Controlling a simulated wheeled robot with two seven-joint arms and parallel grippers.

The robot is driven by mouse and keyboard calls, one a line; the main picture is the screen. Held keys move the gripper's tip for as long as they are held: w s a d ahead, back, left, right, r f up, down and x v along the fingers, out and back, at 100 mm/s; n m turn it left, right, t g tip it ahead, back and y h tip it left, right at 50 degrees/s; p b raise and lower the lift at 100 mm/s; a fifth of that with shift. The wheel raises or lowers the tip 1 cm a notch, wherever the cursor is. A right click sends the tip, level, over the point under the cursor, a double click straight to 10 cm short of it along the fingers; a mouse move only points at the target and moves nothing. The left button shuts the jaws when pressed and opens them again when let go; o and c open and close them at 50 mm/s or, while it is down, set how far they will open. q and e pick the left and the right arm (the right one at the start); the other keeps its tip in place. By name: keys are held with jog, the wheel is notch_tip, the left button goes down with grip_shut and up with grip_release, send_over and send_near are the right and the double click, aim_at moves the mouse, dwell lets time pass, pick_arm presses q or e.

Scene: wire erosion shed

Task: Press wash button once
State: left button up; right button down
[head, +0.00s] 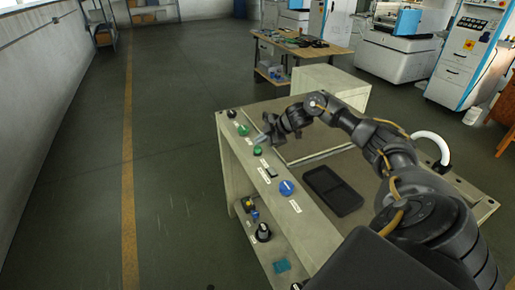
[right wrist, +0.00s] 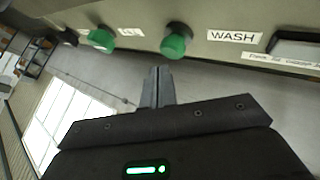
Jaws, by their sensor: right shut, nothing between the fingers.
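The wash button is a green round button (right wrist: 175,42) beside the "WASH" label (right wrist: 234,36) in the right wrist view. In the head view it appears to be the nearer green button (head: 257,151) on the sloped front strip of the machine. My right gripper (head: 259,138) hangs just over this strip, close to the button. In the right wrist view its fingertips (right wrist: 159,71) are shut and empty, pointing at the button with a small gap that I cannot judge exactly. My left gripper is not in view.
A second green button (right wrist: 101,39) and a black knob (head: 232,113) lie farther along the strip. A black tray (head: 332,190) lies on the machine top. The floor to the left is clear.

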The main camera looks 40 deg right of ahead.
aim_at(260, 148)
jog(key=shift+f, duration=0.25)
jog(key=shift+f, duration=0.2)
jog(key=shift+f+b, duration=0.3)
jog(key=shift+f, duration=0.25)
dwell(0.8)
dwell(0.4)
jog(key=shift+r+p, duration=0.95)
notch_tip(260, 148, up, 5)
jog(key=p, duration=0.4)
jog(key=shift+p, duration=0.4)
